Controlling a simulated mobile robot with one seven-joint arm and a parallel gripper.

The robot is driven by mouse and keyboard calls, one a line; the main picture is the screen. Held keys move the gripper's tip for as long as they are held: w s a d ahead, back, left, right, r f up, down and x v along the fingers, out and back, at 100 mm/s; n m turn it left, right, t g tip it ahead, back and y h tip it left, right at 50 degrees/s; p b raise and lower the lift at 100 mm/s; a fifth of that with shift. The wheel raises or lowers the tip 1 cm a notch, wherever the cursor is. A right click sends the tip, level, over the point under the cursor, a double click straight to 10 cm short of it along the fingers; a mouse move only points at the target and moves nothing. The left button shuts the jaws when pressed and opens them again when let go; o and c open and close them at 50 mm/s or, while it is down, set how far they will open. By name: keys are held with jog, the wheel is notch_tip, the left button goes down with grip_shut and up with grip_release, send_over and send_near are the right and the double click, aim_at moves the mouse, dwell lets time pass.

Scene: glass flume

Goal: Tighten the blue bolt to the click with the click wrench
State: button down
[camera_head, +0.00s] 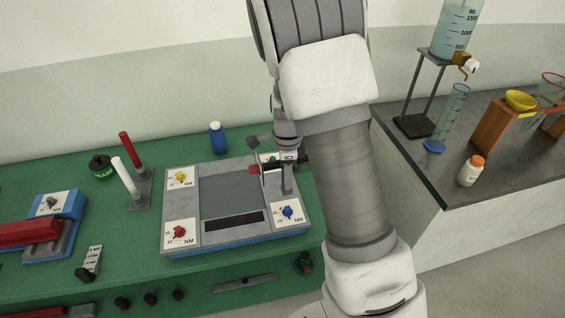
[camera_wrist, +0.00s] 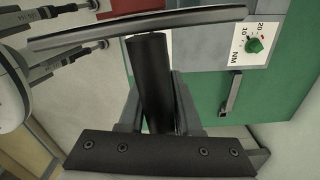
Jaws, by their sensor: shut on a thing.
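The blue bolt (camera_head: 288,211) sits on a white dial card at the near right corner of the grey plate (camera_head: 208,160). My gripper (camera_head: 287,176) is over the plate's right side, behind and above the blue bolt. In the wrist view my gripper (camera_wrist: 157,105) is shut on the black grip (camera_wrist: 152,70) of a tool, which I take for the click wrench. A long grey bar (camera_wrist: 140,28) crosses beyond the grip. The tool's working end is unclear, and I see no contact with the blue bolt.
The plate also carries a yellow bolt (camera_head: 181,177), a red bolt (camera_head: 179,231) and a green bolt (camera_wrist: 255,45). A blue bottle (camera_head: 217,138) stands behind it. Upright red and white handles (camera_head: 126,170) stand left. A grey bench with glassware (camera_head: 450,120) is at right.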

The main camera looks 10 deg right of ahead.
jog(key=s, duration=0.2)
jog(key=b, duration=0.4)
send_over(288, 208)
jog(key=shift+m, duration=0.3)
jog(key=shift+w+f, duration=0.1)
jog(key=shift+f, duration=2)
jog(key=shift+f+b, duration=0.65)
jog(key=shift+f, duration=0.5)
jog(key=shift+m+p, duration=1.5)
jog(key=shift+m, duration=0.6)
jog(key=shift+m+p, duration=1.65)
jog(key=shift+m, duration=0.55)
